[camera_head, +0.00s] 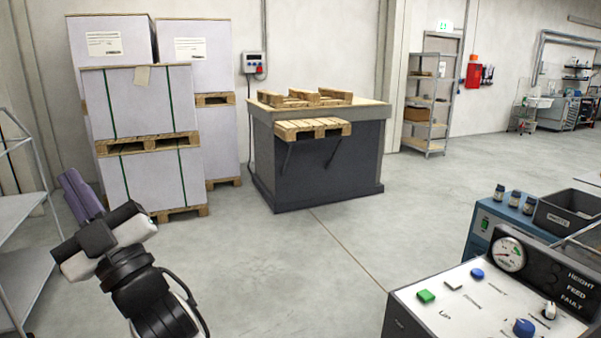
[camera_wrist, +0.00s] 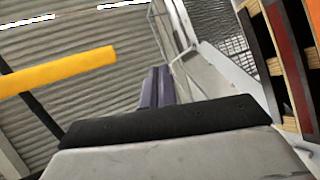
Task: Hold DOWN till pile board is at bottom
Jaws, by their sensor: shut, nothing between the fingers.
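A light control panel (camera_head: 470,318) stands at the lower right in the head view. It has a green button (camera_head: 425,296), a white button (camera_head: 453,285) and a blue button (camera_head: 477,274) in a row. Their labels are too small to read, so I cannot tell which is DOWN. I cannot identify a pile board in either view. My gripper (camera_head: 76,192) is at the left in the head view, far from the panel, its purple fingers closed together and empty. The fingers also show in the wrist view (camera_wrist: 156,86), pointing away from the panel.
A round gauge (camera_head: 510,254) and a blue knob (camera_head: 524,327) are on the panel, beside a dark display reading HEIGHT, FEED, FAULT. A dark grey bin (camera_head: 568,212) stands behind it. Wrapped stacks on pallets (camera_head: 140,100) stand back left. The middle floor is clear.

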